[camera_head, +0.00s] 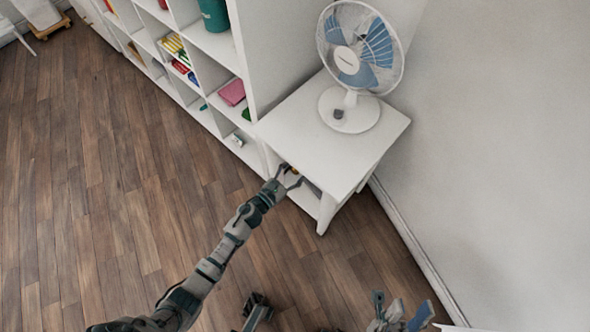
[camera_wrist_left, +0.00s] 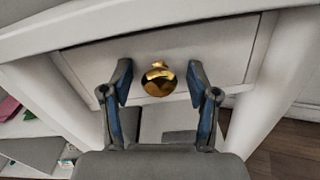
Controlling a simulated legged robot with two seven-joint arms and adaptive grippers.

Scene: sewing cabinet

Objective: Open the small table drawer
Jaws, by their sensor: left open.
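The small white table (camera_head: 325,125) stands against the right wall. Its drawer front (camera_wrist_left: 205,58) shows in the left wrist view, under the tabletop edge, and looks closed. A round brass knob (camera_wrist_left: 159,82) sits on the drawer front. My left gripper (camera_head: 293,178) is at the table's front, just below the top. In the left wrist view its fingers (camera_wrist_left: 159,85) are spread on either side of the knob, with gaps between them and it. In the head view the knob is mostly hidden. My right gripper (camera_head: 401,306) is low at the bottom right, fingers apart and empty, away from the table.
A white and blue fan (camera_head: 352,60) stands on the tabletop. A white shelf unit (camera_head: 225,50) with books and a green container (camera_head: 214,15) adjoins the table's left side. The wooden floor (camera_head: 100,180) in front is clear.

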